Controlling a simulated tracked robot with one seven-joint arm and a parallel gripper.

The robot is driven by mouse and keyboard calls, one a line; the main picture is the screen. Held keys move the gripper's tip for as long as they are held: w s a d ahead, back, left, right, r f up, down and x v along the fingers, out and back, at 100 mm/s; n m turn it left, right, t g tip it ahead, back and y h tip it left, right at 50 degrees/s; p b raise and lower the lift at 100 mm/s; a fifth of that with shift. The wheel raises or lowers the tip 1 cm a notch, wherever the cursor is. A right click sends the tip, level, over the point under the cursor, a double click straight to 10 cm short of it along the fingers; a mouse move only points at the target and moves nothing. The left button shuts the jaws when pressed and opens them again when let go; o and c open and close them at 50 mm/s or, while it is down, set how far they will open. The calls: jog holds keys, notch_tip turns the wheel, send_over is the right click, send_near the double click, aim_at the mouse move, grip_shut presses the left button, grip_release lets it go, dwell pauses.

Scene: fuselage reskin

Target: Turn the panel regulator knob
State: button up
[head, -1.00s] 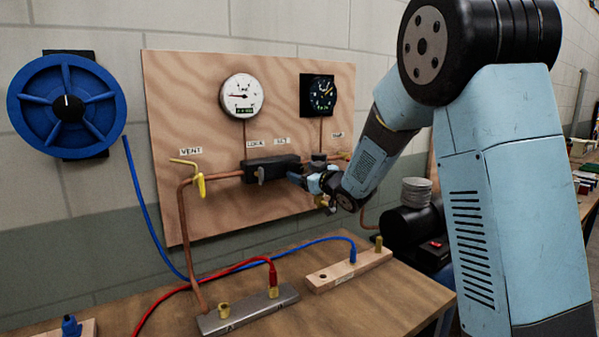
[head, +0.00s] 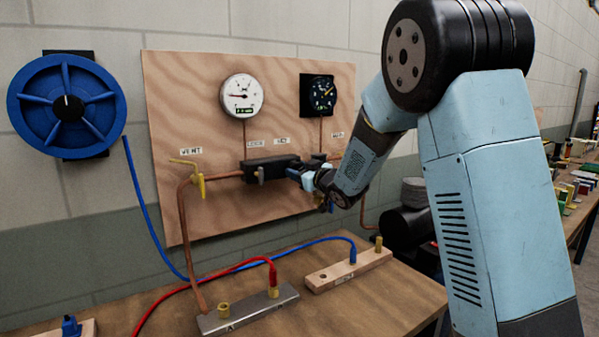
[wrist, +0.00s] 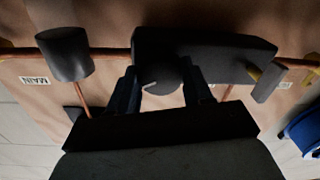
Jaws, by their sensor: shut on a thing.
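The dark regulator block (head: 268,169) is mounted on the copper pipe of the wooden panel (head: 200,100). It also shows in the wrist view (wrist: 225,50). The round dark knob (wrist: 160,78) sticks out from it, with a pale mark on its face. My gripper (head: 294,174) is at the right end of the block in the head view and hides the knob there. In the wrist view its two fingers (wrist: 161,88) stand on either side of the knob, shut on it. How far the knob is turned is unclear.
Above are a white gauge (head: 241,95) and a black gauge (head: 322,94). A yellow vent handle (head: 201,186) is left of the block. A dark cylinder (wrist: 65,52) sits on the pipe close by. Hoses and fitting blocks lie on the bench (head: 350,310) below.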

jog(key=c, duration=0.3)
jog(key=shift+m, duration=0.5)
jog(key=o, duration=1)
jog(key=shift+o, duration=0.2)
jog(key=v, duration=1.3)
jog(key=shift+s+d+f, duration=0.15)
jog(key=shift+s+d, duration=0.1)
